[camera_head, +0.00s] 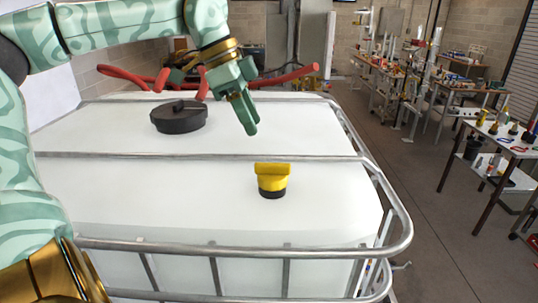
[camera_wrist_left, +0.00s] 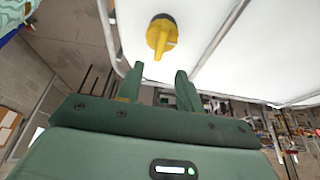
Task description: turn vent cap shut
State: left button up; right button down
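The vent cap (camera_head: 272,180) is yellow with a bar-shaped grip on top and a black base. It sits on top of a white tank, right of centre in the head view. In the left wrist view the cap (camera_wrist_left: 161,36) shows near the top, beyond the fingertips. My left gripper (camera_head: 250,129) is above the tank, behind and slightly left of the cap, apart from it. In the left wrist view its two green fingers (camera_wrist_left: 160,70) are spread with nothing between them. My right gripper is not in view.
The white tank (camera_head: 130,190) has a metal tube frame (camera_head: 220,157) across its top and round its edge. A large black lid (camera_head: 178,117) sits farther back left. Red tubing (camera_head: 285,76) lies at the back. Tables with small items (camera_head: 500,137) stand at the right.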

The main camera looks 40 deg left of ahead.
aim_at(272, 164)
pick_arm(q)
jog(key=p+x, duration=0.1)
jog(key=x, duration=0.9)
jog(key=shift+a, duration=0.1)
grip_shut()
